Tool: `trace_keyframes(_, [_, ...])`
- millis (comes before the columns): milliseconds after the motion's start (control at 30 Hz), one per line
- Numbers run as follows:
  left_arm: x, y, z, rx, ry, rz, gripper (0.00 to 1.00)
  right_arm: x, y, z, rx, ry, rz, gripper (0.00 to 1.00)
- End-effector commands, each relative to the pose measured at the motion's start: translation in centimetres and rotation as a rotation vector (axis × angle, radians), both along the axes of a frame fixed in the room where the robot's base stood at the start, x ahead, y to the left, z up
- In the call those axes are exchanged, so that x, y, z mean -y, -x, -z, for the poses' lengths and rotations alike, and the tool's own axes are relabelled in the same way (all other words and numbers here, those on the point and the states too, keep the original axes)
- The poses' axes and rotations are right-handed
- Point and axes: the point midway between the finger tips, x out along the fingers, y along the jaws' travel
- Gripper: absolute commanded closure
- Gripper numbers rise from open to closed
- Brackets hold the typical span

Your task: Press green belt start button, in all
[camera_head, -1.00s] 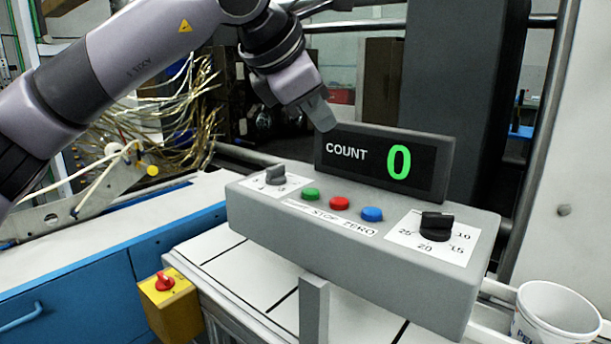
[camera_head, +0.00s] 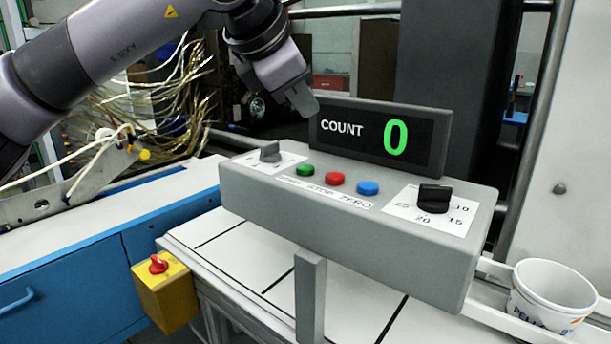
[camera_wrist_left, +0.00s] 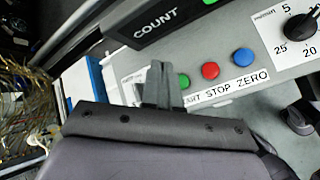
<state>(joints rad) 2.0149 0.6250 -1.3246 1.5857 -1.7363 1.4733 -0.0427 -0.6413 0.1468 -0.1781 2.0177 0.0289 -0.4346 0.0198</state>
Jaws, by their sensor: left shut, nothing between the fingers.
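The green button (camera_head: 305,170) is the leftmost of three on the sloped top of a grey control box (camera_head: 340,226). The red button (camera_head: 335,178) and the blue button (camera_head: 368,188) sit to its right. My left gripper (camera_head: 306,108) is shut and empty, above and behind the green button, apart from it. In the left wrist view the shut fingertips (camera_wrist_left: 160,68) show just left of the green button (camera_wrist_left: 183,80) and hide part of the label below. The counter display (camera_head: 381,139) reads COUNT 0. My right gripper is not in view.
A black dial (camera_head: 434,198) is on the box's right side and a grey knob (camera_head: 270,152) on its left. A yellow box with a red knob (camera_head: 165,288) stands at the front left. A white cup (camera_head: 551,296) stands at the right.

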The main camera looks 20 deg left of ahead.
Motion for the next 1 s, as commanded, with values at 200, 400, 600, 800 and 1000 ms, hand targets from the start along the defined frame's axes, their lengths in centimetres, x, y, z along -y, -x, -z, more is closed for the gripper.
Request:
trace_keyframes(200, [0.0, 0.0, 3.9, -0.001, 0.0, -0.001, 1.0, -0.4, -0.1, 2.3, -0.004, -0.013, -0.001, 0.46])
trace_keyframes(400, [0.0, 0.0, 5.6, -0.001, 0.0, 0.0, 1.0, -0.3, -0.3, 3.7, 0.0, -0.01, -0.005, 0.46])
trace_keyframes(600, [0.0, 0.0, 5.8, -0.001, -0.001, -0.001, 1.0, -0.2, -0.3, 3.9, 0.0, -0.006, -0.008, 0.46])
trace_keyframes(800, [0.0, 0.0, 5.7, 0.0, -0.001, 0.0, 1.0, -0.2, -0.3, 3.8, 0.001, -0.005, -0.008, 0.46])
trace_keyframes(1000, [0.0, 0.0, 5.7, 0.0, -0.001, 0.0, 1.0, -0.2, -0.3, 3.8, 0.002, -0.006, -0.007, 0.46])
